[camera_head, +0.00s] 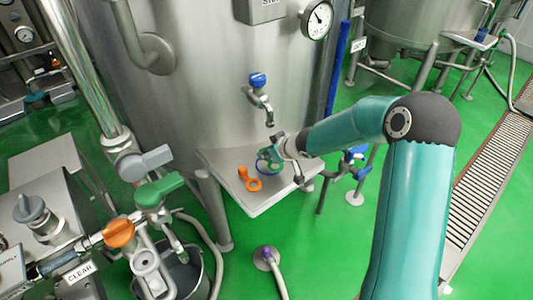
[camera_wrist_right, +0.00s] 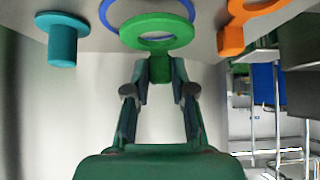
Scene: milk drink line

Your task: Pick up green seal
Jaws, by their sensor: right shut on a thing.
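The green seal, a flat ring with a tab (camera_wrist_right: 160,32), shows in the right wrist view. My right gripper (camera_wrist_right: 160,88) is shut on its tab, with a finger on each side. In the head view the green seal (camera_head: 273,153) is small and partly hidden by the right gripper (camera_head: 283,149), over the metal shelf (camera_head: 270,199) on the tank. I cannot tell whether the seal still touches the shelf. My left gripper is not in view.
A blue ring (camera_wrist_right: 187,8) lies just beyond the green seal. An orange seal (camera_head: 250,179) lies to its left in the head view. A teal knob-like piece (camera_wrist_right: 62,38) is on the shelf. A blue-handled tap (camera_head: 258,90) juts from the tank above.

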